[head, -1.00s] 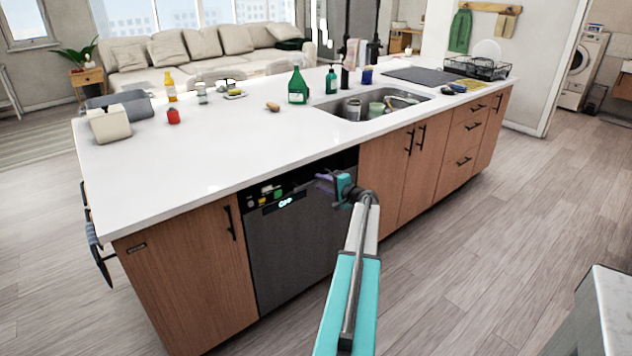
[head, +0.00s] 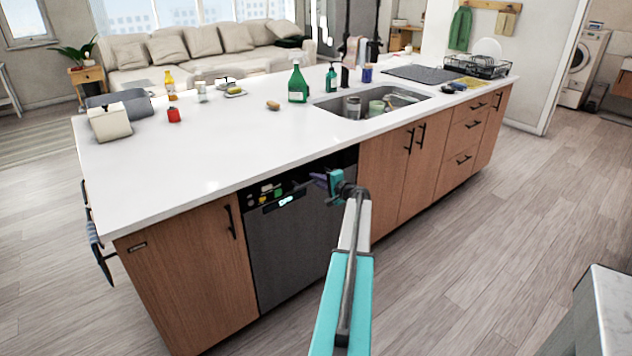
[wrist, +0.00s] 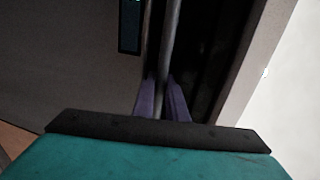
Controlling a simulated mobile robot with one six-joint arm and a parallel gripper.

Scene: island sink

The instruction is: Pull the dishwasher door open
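The dishwasher (head: 290,245) is a dark grey front set into the island under the white counter. Its door looks closed or nearly so in the head view, with a small lit display (head: 286,200) near its top left. My gripper (head: 312,181) is at the top edge of the door. In the wrist view its two purple fingers (wrist: 163,98) sit close on either side of the grey handle bar (wrist: 172,40), with little or no gap seen, so it looks shut on the bar. The fingertips' contact is partly hidden by the gripper body.
A wooden cabinet (head: 190,275) stands left of the dishwasher and more wooden doors (head: 390,180) stand to its right. The counter edge overhangs just above my gripper. The floor (head: 470,250) in front is clear; a grey-white unit (head: 600,310) is at lower right.

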